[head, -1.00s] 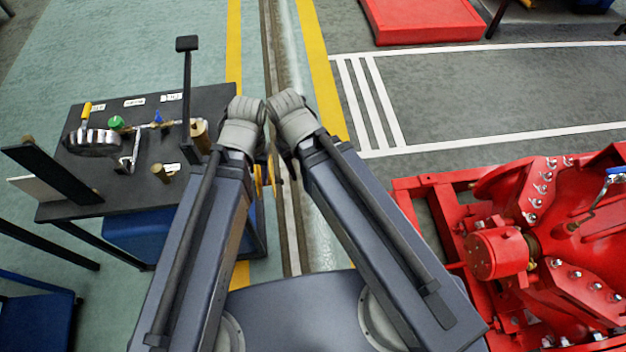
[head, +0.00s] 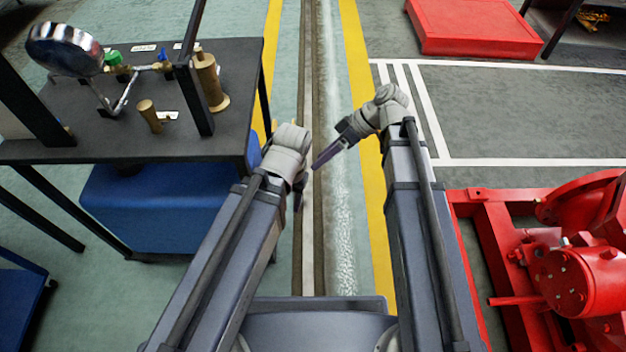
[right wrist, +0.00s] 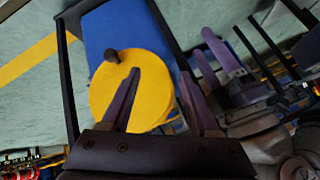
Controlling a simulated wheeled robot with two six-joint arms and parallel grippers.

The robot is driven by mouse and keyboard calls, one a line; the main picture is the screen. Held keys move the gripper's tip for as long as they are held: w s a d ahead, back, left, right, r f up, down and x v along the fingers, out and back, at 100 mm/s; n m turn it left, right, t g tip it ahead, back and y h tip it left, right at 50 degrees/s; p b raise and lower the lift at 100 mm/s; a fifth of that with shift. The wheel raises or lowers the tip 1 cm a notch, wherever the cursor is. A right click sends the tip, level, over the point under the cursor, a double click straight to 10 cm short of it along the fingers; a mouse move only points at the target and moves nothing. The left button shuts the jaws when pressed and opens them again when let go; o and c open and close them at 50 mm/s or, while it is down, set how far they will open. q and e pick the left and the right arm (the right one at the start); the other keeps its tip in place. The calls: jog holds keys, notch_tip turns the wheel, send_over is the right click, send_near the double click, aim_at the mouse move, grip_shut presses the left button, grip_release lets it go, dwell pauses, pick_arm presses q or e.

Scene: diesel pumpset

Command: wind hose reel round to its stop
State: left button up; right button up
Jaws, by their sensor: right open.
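The hose reel (right wrist: 150,62) is a yellow disc in the right wrist view, with a dark knob (right wrist: 112,56) near its upper left rim. It does not show in the head view. My right gripper (right wrist: 160,75) is open, its two fingers apart in front of the disc in the picture. I see nothing between them, and the knob lies outside them, at upper left. In the head view my right gripper (head: 322,160) points down-left over the floor strip. My left gripper (head: 299,194) is mostly hidden behind its wrist, beside the bench; its opening is unclear.
A dark bench (head: 232,95) with a gauge (head: 65,50) and brass fittings stands at left, a blue box (head: 150,210) under it. Red pump machinery (head: 580,280) is at lower right. Open floor runs ahead between the yellow lines.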

jog(key=w+d+f+n+t+y+b, duration=0.1)
jog(key=w+d+f+n+y+b, duration=0.3)
jog(key=w+f+b, duration=0.3)
jog(key=n+y+b, duration=0.1)
jog(key=b, duration=0.4)
jog(key=shift+d+f+t, duration=0.15)
jog(key=shift+d+t, duration=0.15)
jog(key=shift+a, duration=0.1)
jog(key=b+x, duration=0.3)
jog(key=x, duration=0.4)
jog(key=shift+a, duration=0.35)
jog(key=shift+f, duration=0.1)
jog(key=shift+c, duration=0.3)
grip_shut()
